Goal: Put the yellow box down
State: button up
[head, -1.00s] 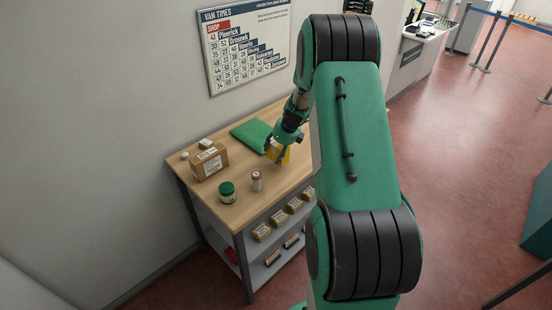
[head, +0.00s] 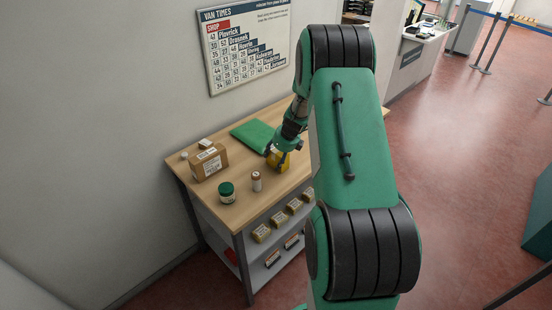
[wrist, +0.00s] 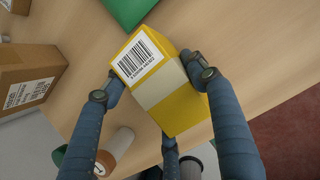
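The yellow box (head: 279,166) is at the wooden counter, low over or on its top; I cannot tell whether its base touches. In the wrist view the yellow box (wrist: 178,109) shows a white barcode label and a pale band. My gripper (head: 279,156) points down around it. In the wrist view the blue-grey fingers of my gripper (wrist: 160,84) press on two opposite sides of the box, with a third finger partly seen below it. Part of the box is hidden by the fingers in the head view.
Small boxes sit on the shelf below. The wood between bottle and yellow box is clear.

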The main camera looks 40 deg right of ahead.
jog(key=o, duration=0.4)
jog(key=shift+r, duration=0.1)
jog(key=p+v, duration=0.2)
jog(key=v, duration=1)
jog(key=shift+s, duration=0.1)
dwell(0.4)
